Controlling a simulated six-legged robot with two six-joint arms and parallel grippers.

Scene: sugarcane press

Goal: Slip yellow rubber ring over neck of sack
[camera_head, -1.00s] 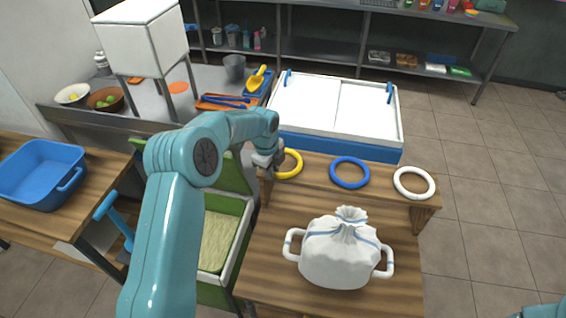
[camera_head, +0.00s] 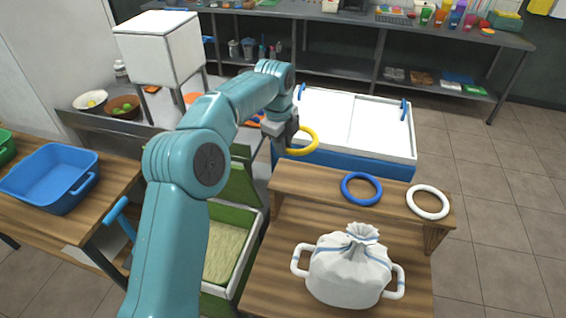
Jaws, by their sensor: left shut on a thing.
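My left gripper (camera_head: 290,137) is shut on the left side of the yellow ring (camera_head: 317,139). It holds the ring in the air above the raised wooden shelf, apart from the sack. The white sack (camera_head: 347,275) stands upright on the wooden table, with a handle on each side and a gathered neck (camera_head: 361,232) on top. A blue stripe shows on it. The neck has no ring around it. My right gripper is not in view.
A blue ring (camera_head: 361,201) and a white ring (camera_head: 443,215) lie on the raised shelf (camera_head: 312,184) behind the sack. A white-topped blue chest (camera_head: 375,130) stands behind the shelf. A green bin (camera_head: 212,288) stands left of the table. A blue tub (camera_head: 45,204) sits at far left.

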